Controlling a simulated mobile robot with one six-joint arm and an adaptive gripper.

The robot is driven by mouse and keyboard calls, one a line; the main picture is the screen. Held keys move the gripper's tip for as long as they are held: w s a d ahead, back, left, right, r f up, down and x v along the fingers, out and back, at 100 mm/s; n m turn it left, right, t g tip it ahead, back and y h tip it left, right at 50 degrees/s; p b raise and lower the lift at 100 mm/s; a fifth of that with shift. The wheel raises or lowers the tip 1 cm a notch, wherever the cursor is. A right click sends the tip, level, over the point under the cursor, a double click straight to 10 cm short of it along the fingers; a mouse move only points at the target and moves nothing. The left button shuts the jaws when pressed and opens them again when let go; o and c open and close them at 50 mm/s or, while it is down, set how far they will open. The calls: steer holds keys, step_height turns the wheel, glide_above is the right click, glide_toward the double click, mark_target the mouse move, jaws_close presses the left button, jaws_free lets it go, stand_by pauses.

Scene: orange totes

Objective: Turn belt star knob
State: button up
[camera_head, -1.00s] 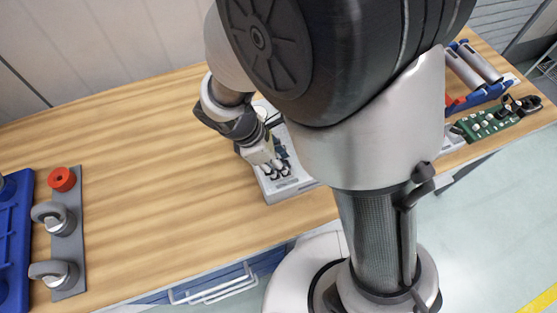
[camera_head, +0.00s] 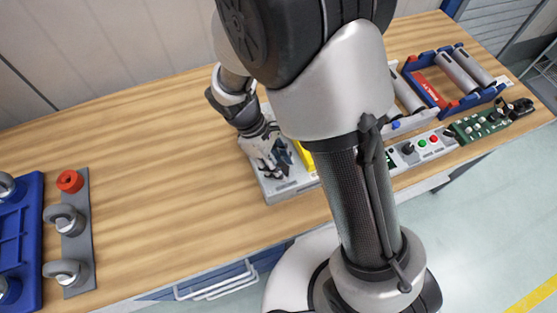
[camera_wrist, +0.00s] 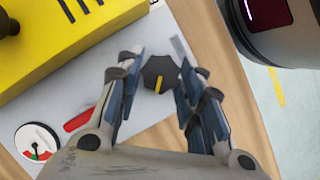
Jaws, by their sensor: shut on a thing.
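The star knob (camera_wrist: 158,73) is dark, with a yellow pointer mark on its top. In the wrist view it sits at upper middle on the light grey panel (camera_wrist: 80,90). My gripper (camera_wrist: 157,82) has its blue-grey fingers on both sides of the knob and is shut on it. In the head view my gripper (camera_head: 274,168) is low over the left end of the grey panel (camera_head: 285,188), and the knob cannot be made out there.
A yellow box (camera_wrist: 60,30) stands close beside the gripper, with a red lever (camera_wrist: 79,119) and a round gauge (camera_wrist: 37,142) nearby. At right are a blue rack (camera_head: 440,100) with grey cylinders and a green circuit board (camera_head: 485,122).

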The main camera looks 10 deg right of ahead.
steer(key=shift+w+m, duration=0.1)
steer(key=shift+m, duration=0.5)
steer(key=shift+y+p, duration=0.3)
steer(key=o, duration=1.1)
steer(key=shift+c, duration=0.2)
steer(key=shift+g, duration=0.3)
steer(key=v, duration=1.2)
steer(key=shift+r, duration=0.1)
